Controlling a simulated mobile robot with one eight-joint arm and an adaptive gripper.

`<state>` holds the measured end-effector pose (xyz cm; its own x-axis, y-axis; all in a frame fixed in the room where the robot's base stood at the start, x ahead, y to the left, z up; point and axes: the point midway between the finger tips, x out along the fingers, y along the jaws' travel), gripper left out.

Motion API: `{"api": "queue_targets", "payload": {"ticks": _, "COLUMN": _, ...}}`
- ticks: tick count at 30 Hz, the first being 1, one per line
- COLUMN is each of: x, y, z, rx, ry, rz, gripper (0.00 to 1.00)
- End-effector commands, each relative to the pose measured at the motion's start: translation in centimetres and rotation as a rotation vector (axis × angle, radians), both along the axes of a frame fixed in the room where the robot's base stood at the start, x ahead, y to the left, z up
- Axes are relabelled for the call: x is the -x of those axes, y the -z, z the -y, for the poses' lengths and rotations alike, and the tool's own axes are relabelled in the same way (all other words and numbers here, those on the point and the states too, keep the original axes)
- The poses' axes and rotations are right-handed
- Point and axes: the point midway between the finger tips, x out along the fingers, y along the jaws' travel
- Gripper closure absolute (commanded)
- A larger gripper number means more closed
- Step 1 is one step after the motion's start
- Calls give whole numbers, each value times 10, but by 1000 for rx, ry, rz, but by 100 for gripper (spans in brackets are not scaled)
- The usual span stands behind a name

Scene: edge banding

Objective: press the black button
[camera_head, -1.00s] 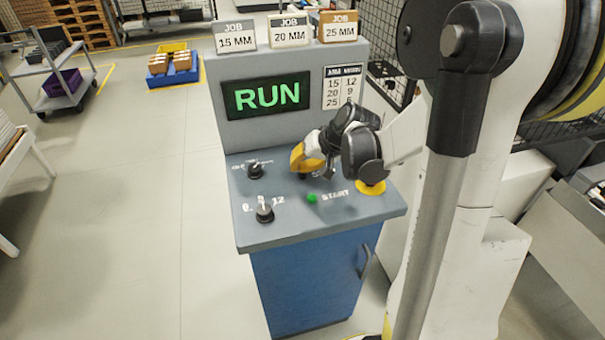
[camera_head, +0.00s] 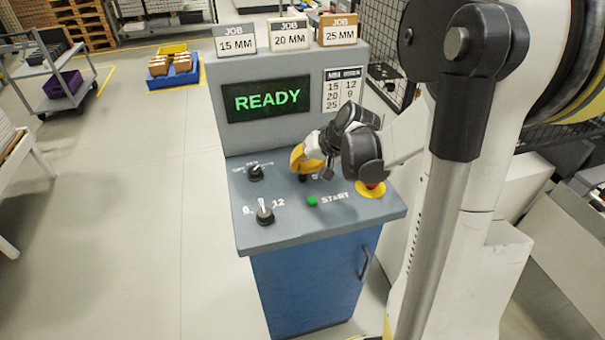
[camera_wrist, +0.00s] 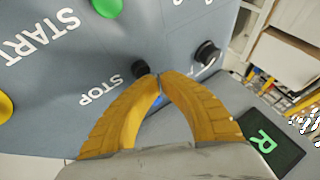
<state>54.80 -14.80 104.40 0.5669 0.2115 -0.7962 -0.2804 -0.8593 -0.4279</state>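The black button (camera_head: 303,178) is a small round knob on the grey control panel, partly hidden by my gripper (camera_head: 306,168) in the head view. In the wrist view the black button (camera_wrist: 139,69) shows beside the STOP lettering (camera_wrist: 98,92). My gripper (camera_wrist: 158,75) has yellow fingers with their tips together and nothing visible held between them. The tips are right beside the button in the wrist picture; whether they touch it cannot be told. The screen (camera_head: 267,98) reads READY in green.
A green START button (camera_head: 312,201) is in front of the black button. Two black rotary knobs (camera_head: 265,215) (camera_head: 256,172) are on the panel's left. A red button on a yellow base (camera_head: 371,189) is at the right. JOB blocks (camera_head: 290,32) stand on top.

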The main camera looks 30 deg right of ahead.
Motion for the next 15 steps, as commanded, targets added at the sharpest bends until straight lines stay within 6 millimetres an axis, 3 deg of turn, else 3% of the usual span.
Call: {"api": "queue_targets", "payload": {"ticks": 15, "x": 0, "y": -9, "z": 0, "rx": 0, "ry": 0, "rz": 0, "gripper": 100}}
